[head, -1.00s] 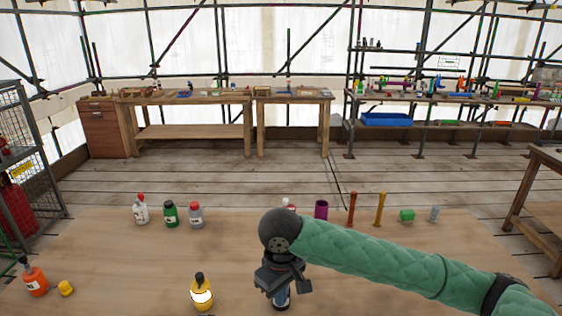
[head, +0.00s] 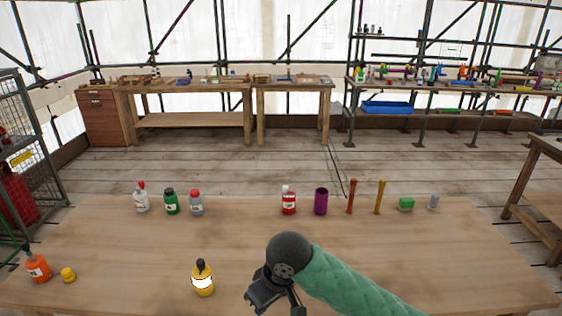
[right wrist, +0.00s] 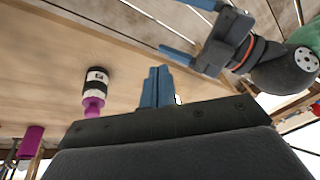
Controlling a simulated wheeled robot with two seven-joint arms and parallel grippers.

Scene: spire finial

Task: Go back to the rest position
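My right arm, in a green sleeve, comes into the head view from the lower right. Its gripper (head: 272,300) hangs over the front middle of the table (head: 130,255), partly cut off by the bottom edge. In the right wrist view its blue fingers (right wrist: 156,80) are together with nothing between them. My left gripper (right wrist: 186,30) shows at the upper right there, its blue fingers apart and empty. It is not in the head view.
A yellow bottle (head: 202,281) stands left of my right gripper. A red bottle (head: 289,201), purple cup (head: 321,201) and other items line the back. An orange bottle (head: 37,265) stands left. The wrist view shows a magenta-ended bottle (right wrist: 96,90).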

